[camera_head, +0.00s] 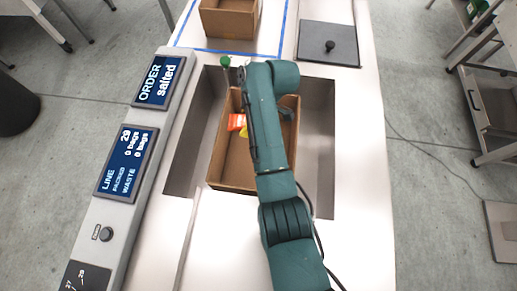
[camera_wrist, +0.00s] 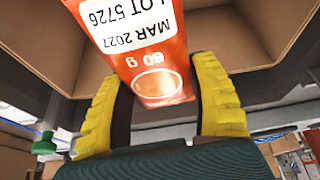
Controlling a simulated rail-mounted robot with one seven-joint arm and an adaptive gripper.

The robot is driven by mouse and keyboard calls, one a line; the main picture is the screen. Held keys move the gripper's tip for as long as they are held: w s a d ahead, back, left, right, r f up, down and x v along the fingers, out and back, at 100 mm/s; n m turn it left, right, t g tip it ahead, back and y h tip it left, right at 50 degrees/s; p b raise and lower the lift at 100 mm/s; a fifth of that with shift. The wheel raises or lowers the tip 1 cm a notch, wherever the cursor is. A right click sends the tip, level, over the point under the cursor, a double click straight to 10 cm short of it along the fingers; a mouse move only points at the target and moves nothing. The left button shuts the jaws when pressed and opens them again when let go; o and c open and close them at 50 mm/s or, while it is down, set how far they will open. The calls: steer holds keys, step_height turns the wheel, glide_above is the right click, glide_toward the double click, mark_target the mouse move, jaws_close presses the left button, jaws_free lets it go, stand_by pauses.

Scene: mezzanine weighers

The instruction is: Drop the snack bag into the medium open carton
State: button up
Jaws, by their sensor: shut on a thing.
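The orange snack bag (camera_wrist: 160,62) with a white date-and-lot label is between the yellow fingers of my gripper (camera_wrist: 158,82), which is shut on it. In the head view the bag (camera_head: 236,122) shows as a small orange patch beside a yellow finger, over the opening of a brown open carton (camera_head: 232,176). This carton stands in a recess of the counter, and its walls (camera_wrist: 270,30) show behind the bag in the wrist view. I cannot tell how far the bag is above the carton floor.
A second open carton (camera_head: 229,20) stands inside a blue outline at the back. A dark plate with a knob (camera_head: 328,45) lies to its right. A green knob (camera_head: 225,61) is near the recess's back left. Order and line screens (camera_head: 126,160) line the left side.

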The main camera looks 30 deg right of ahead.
steer(key=o, duration=1.2)
steer(key=v, duration=1.2)
steer(key=shift+r, duration=0.1)
